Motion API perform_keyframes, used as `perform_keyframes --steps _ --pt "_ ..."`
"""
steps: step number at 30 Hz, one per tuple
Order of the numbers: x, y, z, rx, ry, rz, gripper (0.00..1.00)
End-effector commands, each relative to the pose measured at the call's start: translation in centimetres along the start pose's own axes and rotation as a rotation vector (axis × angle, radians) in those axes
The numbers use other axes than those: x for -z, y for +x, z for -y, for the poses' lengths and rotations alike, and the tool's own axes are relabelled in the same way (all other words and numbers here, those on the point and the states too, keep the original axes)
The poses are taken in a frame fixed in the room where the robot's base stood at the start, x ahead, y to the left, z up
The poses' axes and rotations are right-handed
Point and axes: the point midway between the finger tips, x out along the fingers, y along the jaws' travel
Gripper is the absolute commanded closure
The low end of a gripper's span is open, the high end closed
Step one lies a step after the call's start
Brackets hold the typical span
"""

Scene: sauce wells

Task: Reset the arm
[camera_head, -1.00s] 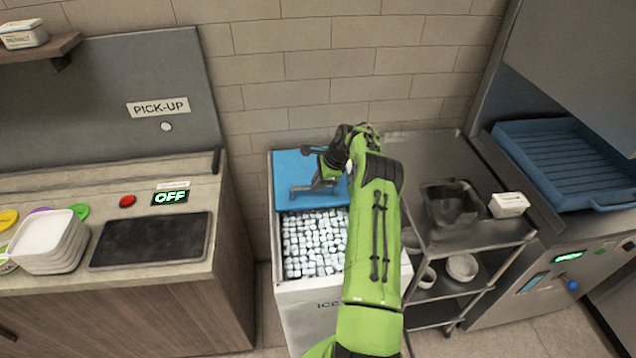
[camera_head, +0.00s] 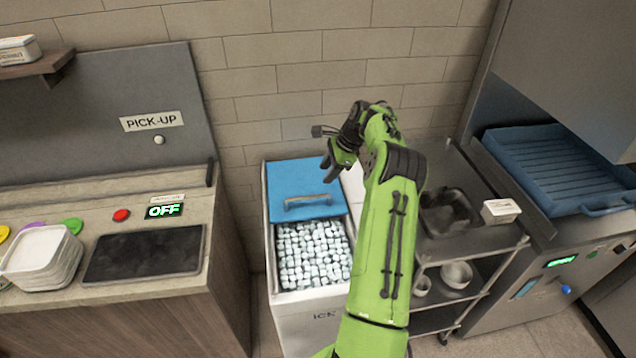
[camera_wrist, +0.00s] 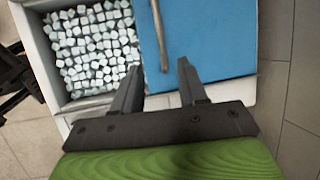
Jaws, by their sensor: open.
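My gripper (camera_head: 328,172) is raised above the right back of the ice bin (camera_head: 300,303), at the end of my green arm. In the wrist view my gripper (camera_wrist: 158,78) shows two dark fingers spread apart with nothing between them. The bin's blue lid (camera_head: 300,180) is slid partly back and its handle (camera_head: 312,200) lies apart from the fingers. The wrist view also shows the blue lid (camera_wrist: 215,40) and its handle (camera_wrist: 160,38) beyond the fingertips. The white ice cubes (camera_head: 312,252) are exposed at the front of the bin.
A steel rack (camera_head: 480,240) with a dark container (camera_head: 448,212) and a white box (camera_head: 500,211) stands right of the arm. A blue tray (camera_head: 560,165) lies farther right. The pick-up counter (camera_head: 225,215) with stacked white containers (camera_head: 40,258) is at left.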

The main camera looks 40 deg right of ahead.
Motion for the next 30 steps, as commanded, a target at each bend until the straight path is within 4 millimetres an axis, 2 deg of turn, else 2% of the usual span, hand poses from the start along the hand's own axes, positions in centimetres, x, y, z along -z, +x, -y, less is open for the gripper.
perform_keyframes --steps 1,3,6,24,26,27,29,30 --pt "-0.1 -1.3 0.1 0.003 0.0 0.0 0.58" --pt "0.0 -2.5 0.1 0.001 -0.001 0.0 0.58" --pt "-0.1 -3.5 0.0 0.0 -0.002 0.001 0.58" --pt "-0.1 -3.7 0.0 -0.001 -0.004 0.0 0.58" --pt "-1.0 -3.9 0.0 -0.004 -0.033 -0.006 0.58" --pt "-2.4 -4.3 0.0 -0.01 -0.08 -0.017 0.58" --pt "-5.7 -5.3 -0.4 -0.024 -0.195 -0.042 0.58" --pt "-8.6 -6.2 -1.0 -0.037 -0.298 -0.064 0.58"
